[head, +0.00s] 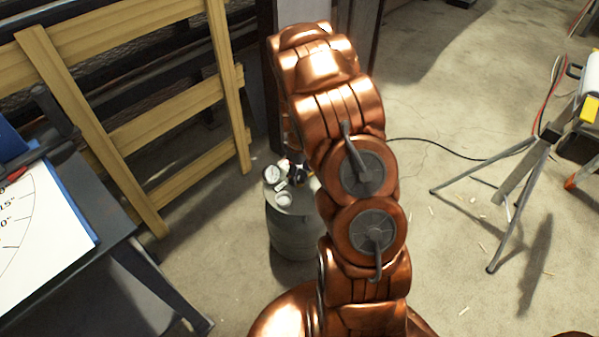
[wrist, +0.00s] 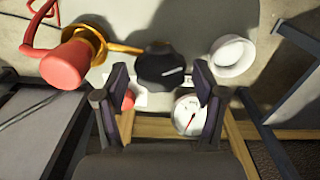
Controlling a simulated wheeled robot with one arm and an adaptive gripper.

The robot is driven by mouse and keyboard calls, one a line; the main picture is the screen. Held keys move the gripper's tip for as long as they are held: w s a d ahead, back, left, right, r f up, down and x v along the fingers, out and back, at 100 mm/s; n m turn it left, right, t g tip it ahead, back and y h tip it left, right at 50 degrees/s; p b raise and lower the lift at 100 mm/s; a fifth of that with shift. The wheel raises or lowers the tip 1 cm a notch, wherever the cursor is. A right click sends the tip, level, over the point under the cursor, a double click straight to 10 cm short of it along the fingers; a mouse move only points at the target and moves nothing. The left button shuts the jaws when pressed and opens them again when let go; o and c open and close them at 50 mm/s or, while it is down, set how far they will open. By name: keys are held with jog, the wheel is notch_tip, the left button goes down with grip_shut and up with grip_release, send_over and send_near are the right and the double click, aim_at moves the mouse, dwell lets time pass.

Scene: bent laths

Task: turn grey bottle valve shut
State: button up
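The grey bottle (head: 295,232) stands upright on the floor, partly hidden behind my copper arm in the head view. A black knob (wrist: 162,66) with a pale mark, seemingly its valve, shows in the wrist view. My gripper (wrist: 160,80) is open. One finger is on each side of the knob's near side; I cannot tell whether they touch it. A round white gauge (wrist: 190,114) shows by the right finger, and also in the head view (head: 272,176). A red part on a brass fitting (wrist: 90,46) is left of the knob. My gripper is mostly hidden in the head view.
A white ring-shaped part (wrist: 232,56) sits right of the knob. A wooden slatted frame (head: 150,125) stands behind and left of the bottle. A table with a white chart (head: 40,235) is at the left. A tripod stand (head: 510,185) is at the right, with open floor before it.

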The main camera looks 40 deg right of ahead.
jog(key=c, duration=0.9)
jog(key=shift+m, duration=0.3)
jog(key=m+p, duration=0.3)
jog(key=m, duration=0.1)
jog(key=shift+r, duration=0.2)
jog(key=m+p, duration=0.3)
jog(key=m, duration=0.2)
jog(key=shift+m, duration=0.4)
jog(key=m+p, duration=0.1)
jog(key=m, duration=0.2)
jog(key=shift+m, duration=0.3)
jog(key=m+p, duration=0.1)
jog(key=m, duration=0.2)
jog(key=shift+f+m, duration=0.1)
jog(key=shift+m, duration=0.2)
jog(key=m+p, duration=0.1)
jog(key=m, duration=0.5)
jog(key=shift+p, duration=0.4)
jog(key=shift+m, duration=0.3)
